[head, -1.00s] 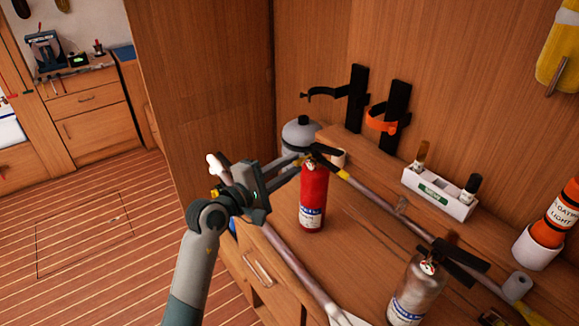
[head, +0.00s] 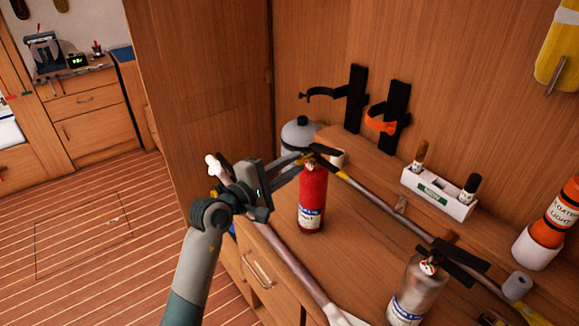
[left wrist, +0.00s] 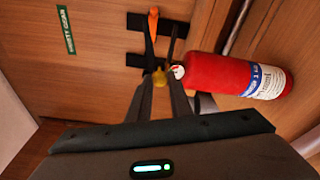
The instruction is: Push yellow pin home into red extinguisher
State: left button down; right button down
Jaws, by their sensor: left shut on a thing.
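The red extinguisher (head: 313,198) stands upright on the wooden bench, with a black handle and a small round gauge on top. It also shows in the left wrist view (left wrist: 230,75), lying sideways in the picture. My left gripper (head: 300,160) reaches in from the left at the height of the extinguisher's head. In the left wrist view its fingers are closed on the yellow pin (left wrist: 159,78), right beside the gauge and valve. The fingers hide part of the pin, and I cannot tell how deep it sits. My right gripper is not in view.
A silver extinguisher (head: 415,290) stands at the front right. A grey cylinder (head: 299,133) is behind the fingers. A white holder (head: 437,195) with bottles and two black wall brackets (head: 396,112) stand further back.

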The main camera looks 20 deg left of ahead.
pick_arm(q)
jog(key=shift+x, duration=1.1)
jog(key=shift+d, duration=0.15)
jog(key=c, duration=1.2)
grip_release()
jog(key=shift+s, duration=0.1)
jog(key=shift+a+v, duration=0.25)
jog(key=shift+v, duration=2.2)
